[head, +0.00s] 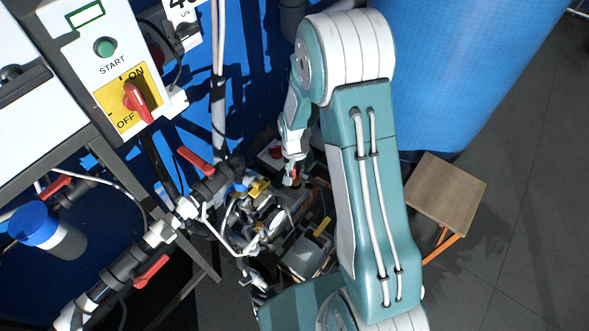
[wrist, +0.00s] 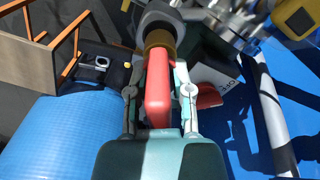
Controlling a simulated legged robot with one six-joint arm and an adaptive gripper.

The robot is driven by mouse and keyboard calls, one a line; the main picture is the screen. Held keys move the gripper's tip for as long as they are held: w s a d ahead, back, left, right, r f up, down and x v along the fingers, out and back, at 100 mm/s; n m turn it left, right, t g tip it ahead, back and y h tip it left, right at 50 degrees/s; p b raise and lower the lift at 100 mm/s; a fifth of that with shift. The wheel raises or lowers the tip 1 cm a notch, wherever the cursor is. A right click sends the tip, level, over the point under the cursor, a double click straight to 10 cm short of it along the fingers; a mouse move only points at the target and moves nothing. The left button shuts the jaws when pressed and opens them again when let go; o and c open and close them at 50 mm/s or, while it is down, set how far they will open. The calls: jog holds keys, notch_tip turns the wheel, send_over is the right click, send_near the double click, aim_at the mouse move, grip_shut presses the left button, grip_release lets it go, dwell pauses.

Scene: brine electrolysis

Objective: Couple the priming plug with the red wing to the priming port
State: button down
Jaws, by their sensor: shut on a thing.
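My gripper (wrist: 158,88) is shut on the red wing (wrist: 157,95) of the priming plug, with one finger on each side of it. In the head view my gripper (head: 292,172) is small and reaches down among the pipework. The plug's brown body (wrist: 158,38) shows just beyond the wing. It lines up with a dark grey round fitting (wrist: 158,14), perhaps the priming port. The two look close or touching; I cannot tell whether they are joined.
Valves with red handles (head: 194,160) and pipes crowd the left. A control panel with a red ON/OFF switch (head: 137,101) hangs at upper left. A large blue tank (head: 455,60) stands right, beside a wooden stool (head: 447,186). The grey floor at right is clear.

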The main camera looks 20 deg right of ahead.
jog(key=shift+f, duration=2.25)
dwell(2.1)
jog(key=shift+c, duration=2.2)
grip_release()
notch_tip(320, 180, up, 12)
jog(key=shift+f, duration=0.1)
jog(key=s+r+n+t, duration=0.2)
jog(key=s+r, duration=0.8)
jog(key=r, duration=0.2)
jog(key=s+r+n+t, duration=0.2)
jog(key=s+r+t, duration=0.1)
jog(key=s+r, duration=0.7)
notch_tip(320, 180, up, 3)
jog(key=shift+s+r+n+t, duration=0.2)
jog(key=shift+s+n+t, duration=0.1)
jog(key=shift+s+n, duration=0.1)
